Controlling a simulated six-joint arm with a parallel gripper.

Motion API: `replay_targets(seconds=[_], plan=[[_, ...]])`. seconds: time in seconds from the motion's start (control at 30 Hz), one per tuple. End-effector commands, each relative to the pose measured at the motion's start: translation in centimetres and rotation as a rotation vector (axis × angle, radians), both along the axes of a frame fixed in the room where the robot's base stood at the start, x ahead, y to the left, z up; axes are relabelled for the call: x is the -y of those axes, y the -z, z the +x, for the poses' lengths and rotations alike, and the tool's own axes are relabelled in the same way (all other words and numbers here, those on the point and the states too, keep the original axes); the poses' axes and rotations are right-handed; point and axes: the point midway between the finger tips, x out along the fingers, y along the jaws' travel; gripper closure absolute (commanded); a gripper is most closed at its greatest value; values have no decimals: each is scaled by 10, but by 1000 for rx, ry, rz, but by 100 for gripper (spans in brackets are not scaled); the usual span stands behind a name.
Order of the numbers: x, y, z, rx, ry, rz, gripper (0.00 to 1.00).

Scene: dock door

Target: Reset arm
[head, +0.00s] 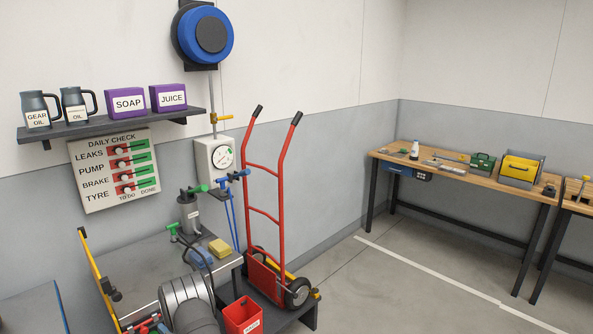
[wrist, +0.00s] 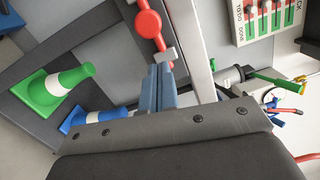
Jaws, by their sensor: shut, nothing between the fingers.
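My gripper (wrist: 160,85) shows in the wrist view as two blue-grey fingers pressed together, with nothing between them. The dark wrist housing fills the bottom of that view. In the head view I cannot make out the gripper; a grey cylindrical part of my arm (head: 187,298) shows at the bottom. In the wrist view a red round-ended part (wrist: 149,24) lies just beyond the fingertips. I cannot tell how far apart they are.
A green cone (wrist: 60,85) and a blue cone (wrist: 92,119) lie left in the wrist view. A red hand truck (head: 265,210) stands by the grey bench (head: 135,262). The check board (head: 115,170) hangs on the wall below the shelf (head: 125,124). Floor (head: 390,290) at right is clear.

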Motion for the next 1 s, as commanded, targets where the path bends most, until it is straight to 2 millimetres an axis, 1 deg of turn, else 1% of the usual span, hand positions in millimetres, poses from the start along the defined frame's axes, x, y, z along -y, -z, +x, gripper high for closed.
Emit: replay_targets(seconds=[0.03, 0.07, 0.3, 0.57, 0.6, 1.0], plan=[[11, 2, 5, -2, 8, -1, 100], [16, 3, 7, -2, 7, -1, 100], [51, 4, -24, -4, 4, -3, 100], [88, 6, -54, -4, 5, -3, 100], [84, 5, -53, 1, 2, -1, 100], [24, 3, -3, 1, 2, 0, 100]])
